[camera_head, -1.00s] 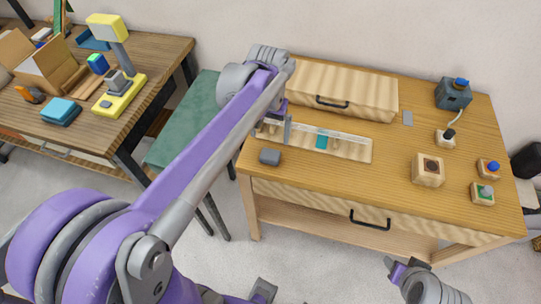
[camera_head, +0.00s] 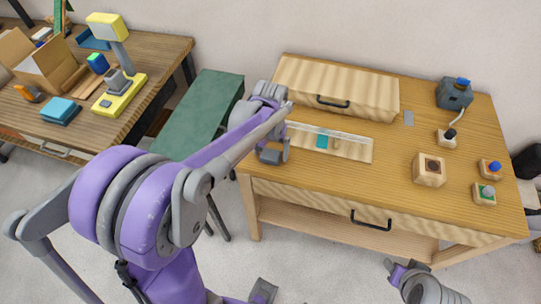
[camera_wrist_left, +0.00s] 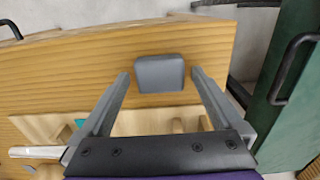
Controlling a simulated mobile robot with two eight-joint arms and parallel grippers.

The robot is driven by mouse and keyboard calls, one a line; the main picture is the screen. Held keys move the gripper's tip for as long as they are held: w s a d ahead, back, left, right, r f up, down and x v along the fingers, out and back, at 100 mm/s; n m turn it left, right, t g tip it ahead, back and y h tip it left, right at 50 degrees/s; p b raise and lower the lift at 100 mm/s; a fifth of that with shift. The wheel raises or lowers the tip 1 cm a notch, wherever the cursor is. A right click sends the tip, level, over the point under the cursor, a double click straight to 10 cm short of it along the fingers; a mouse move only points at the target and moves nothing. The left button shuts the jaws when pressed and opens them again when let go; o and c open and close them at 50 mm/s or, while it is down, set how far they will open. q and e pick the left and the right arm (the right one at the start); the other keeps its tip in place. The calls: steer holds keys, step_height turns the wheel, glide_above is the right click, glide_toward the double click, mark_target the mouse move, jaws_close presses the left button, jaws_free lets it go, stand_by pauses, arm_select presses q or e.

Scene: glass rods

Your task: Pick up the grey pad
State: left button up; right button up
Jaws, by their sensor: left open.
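The grey pad (camera_wrist_left: 160,73) is a small rounded block on the wooden table, near its edge. In the left wrist view it lies between and slightly beyond the two fingertips. My left gripper (camera_wrist_left: 161,82) is open and empty, with a finger to each side of the pad and a gap at each. In the head view my left gripper (camera_head: 272,154) is at the table's left front corner and largely covers the pad there. My right arm's end (camera_head: 397,270) shows at the bottom right; its jaws are not clear.
A pale wooden rack (camera_head: 345,146) with a teal piece (camera_head: 322,142) is beside the left gripper. A wooden box (camera_head: 345,88) stands behind it. A green bench (camera_head: 200,110) is to the left. Wooden blocks and buttons stand at the table's right.

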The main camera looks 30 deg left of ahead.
mark_target(271, 154)
arm_select(q)
steer(key=c, duration=1.4)
step_height(271, 154, up, 10)
steer(key=shift+p, duration=0.35)
steer(key=o, duration=0.9)
steer(key=c, duration=0.6)
steer(key=shift+r, duration=0.1)
steer(key=shift+c, duration=0.2)
